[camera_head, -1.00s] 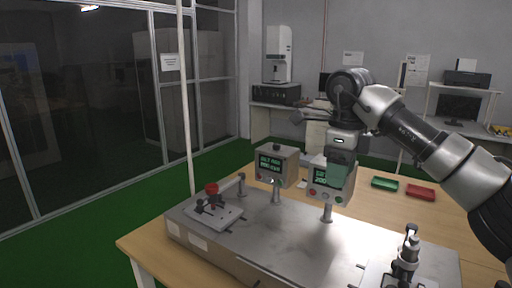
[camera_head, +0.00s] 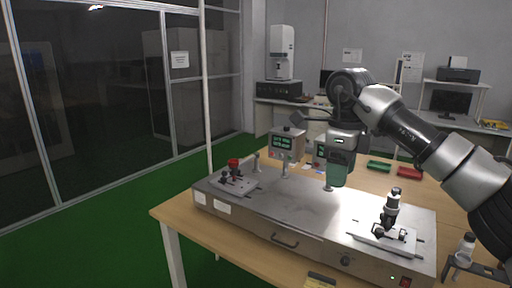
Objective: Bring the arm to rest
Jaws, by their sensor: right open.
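My right arm comes in from the right edge and bends over the table. Its gripper (camera_head: 337,170) points down above the metal test bench, in front of the right display box (camera_head: 319,152), and partly hides that box. Nothing shows held in it; its fingertips are small and hard to make out. My left gripper is out of view.
The grey test bench (camera_head: 290,222) stands on a wooden table (camera_head: 178,212). It bears a red-knobbed fixture (camera_head: 234,172) at left and a clamp fixture (camera_head: 391,215) at right. A green tray (camera_head: 379,166) and a red tray (camera_head: 409,172) lie behind. Green floor (camera_head: 110,235) is open at left.

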